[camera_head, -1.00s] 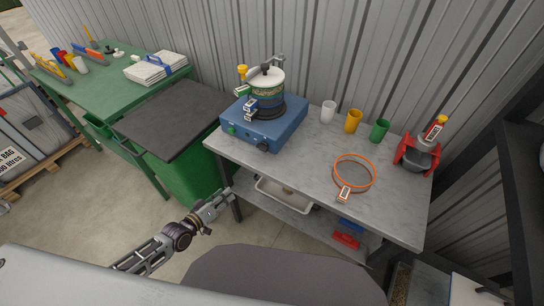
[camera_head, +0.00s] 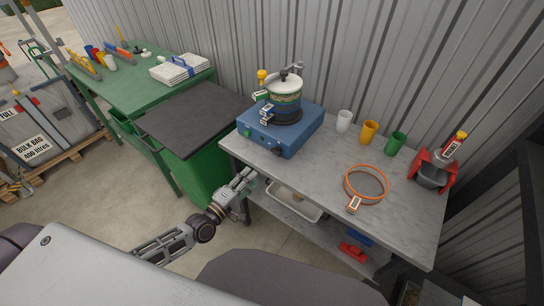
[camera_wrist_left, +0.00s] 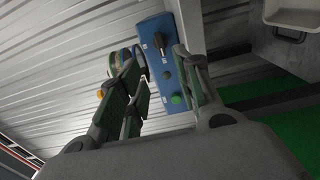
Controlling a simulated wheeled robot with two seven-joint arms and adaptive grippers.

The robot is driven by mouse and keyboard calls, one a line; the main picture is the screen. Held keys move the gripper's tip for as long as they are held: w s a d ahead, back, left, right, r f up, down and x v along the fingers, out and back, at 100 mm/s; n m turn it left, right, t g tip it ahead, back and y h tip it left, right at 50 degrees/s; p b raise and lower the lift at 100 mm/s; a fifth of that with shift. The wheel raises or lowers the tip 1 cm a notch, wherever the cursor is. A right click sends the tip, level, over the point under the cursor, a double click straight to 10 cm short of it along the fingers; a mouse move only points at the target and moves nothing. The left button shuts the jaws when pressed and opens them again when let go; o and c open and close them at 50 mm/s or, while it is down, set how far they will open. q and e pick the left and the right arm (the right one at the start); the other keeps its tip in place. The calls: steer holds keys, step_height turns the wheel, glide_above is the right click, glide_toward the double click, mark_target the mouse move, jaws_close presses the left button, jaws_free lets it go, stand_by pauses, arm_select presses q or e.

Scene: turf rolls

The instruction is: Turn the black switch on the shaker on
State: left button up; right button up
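The shaker is a blue box (camera_head: 282,128) at the left end of the grey bench, with a sieve stack and lid (camera_head: 285,92) on top. Its front panel carries a round black switch (camera_head: 277,152) and a green button (camera_head: 247,132). In the left wrist view the blue panel shows the black switch (camera_wrist_left: 160,42) and a larger green button (camera_wrist_left: 176,99). My left gripper (camera_head: 249,176) is open and empty, below and in front of the panel, apart from it. Its fingers (camera_wrist_left: 160,66) frame the panel in the wrist view. My right gripper is out of view.
A white tray (camera_head: 294,203) sits on the lower shelf.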

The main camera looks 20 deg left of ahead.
mark_target(274, 154)
arm_select(q)
steer(key=shift+w, duration=0.1)
stand_by(0.3)
steer(key=shift+p+x, duration=0.45)
steer(key=shift+x, duration=6.35)
jaws_close()
